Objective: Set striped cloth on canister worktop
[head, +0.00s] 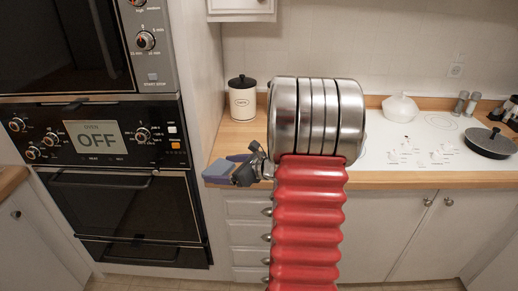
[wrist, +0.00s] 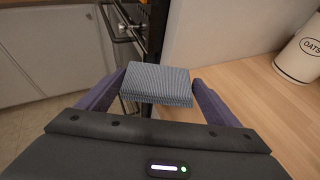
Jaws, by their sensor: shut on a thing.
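A folded grey-blue cloth with fine stripes (wrist: 156,84) lies flat between the two purple fingers of my gripper (wrist: 153,92) in the wrist view. My gripper is shut on it. In the head view my gripper (head: 220,171) is at the front left edge of the wooden worktop (head: 230,137), beside the oven column, and the cloth is hard to tell from the fingers. In the wrist view the worktop (wrist: 240,95) lies to the right and ahead. The cloth appears over or beside its left edge, with floor beyond. A white canister with a black lid (head: 243,101) stands at the back.
The wall oven (head: 120,200) stands directly left of the worktop. The white cooktop (head: 400,150) with a white pot (head: 400,109) and a dark pan (head: 489,144) is to the right. Bare wood is clear in front of the OATS canister (wrist: 300,58).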

